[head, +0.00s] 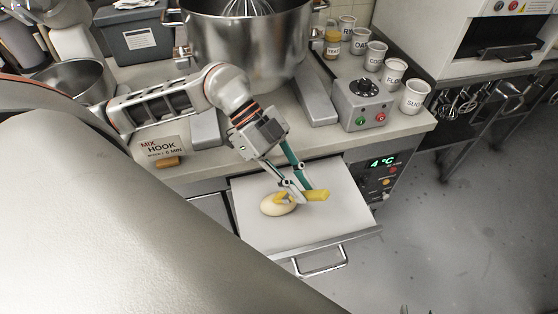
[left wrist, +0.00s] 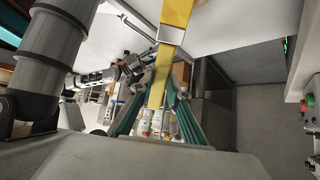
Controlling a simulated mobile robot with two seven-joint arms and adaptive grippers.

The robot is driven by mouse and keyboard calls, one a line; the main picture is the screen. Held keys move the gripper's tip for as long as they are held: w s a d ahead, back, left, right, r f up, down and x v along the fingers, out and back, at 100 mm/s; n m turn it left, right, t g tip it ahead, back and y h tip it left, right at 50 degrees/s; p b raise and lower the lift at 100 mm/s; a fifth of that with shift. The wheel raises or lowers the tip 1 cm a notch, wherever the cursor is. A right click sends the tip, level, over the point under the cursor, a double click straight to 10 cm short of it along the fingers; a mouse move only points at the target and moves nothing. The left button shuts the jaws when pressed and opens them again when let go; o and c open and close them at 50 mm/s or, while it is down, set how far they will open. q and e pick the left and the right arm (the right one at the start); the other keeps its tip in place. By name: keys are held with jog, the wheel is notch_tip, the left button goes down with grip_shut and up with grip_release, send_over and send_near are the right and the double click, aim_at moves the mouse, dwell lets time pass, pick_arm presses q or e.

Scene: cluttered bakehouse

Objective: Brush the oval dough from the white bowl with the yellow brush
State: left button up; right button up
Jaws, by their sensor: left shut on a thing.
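My left gripper (head: 296,191) is shut on the yellow brush (head: 317,195), with brush showing on both sides of the fingers. In the left wrist view the brush (left wrist: 159,82) runs between the green-sided fingers, with a metal band and a wide yellow end beyond it. The pale oval dough (head: 272,207) lies on the pulled-out white drawer top (head: 320,226). One yellow end of the brush overlaps the dough in the head view; I cannot tell whether it touches. I cannot make out a white bowl apart from the labelled white pots.
Several labelled white pots (head: 411,97) line the counter's right side, beside a control box (head: 362,104). A big steel mixer bowl (head: 245,45) stands behind the arm. A MIX HOOK sign (head: 163,148) is at the counter's front.

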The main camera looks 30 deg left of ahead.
pick_arm(q)
jog(key=shift+s, duration=0.4)
jog(key=shift+r, duration=0.1)
notch_tip(320, 180, up, 2)
jog(key=p, duration=0.2)
jog(key=shift+r+p, duration=0.25)
jog(key=shift+p, duration=0.1)
jog(key=shift+r+p, duration=0.4)
jog(key=shift+r, duration=1.3)
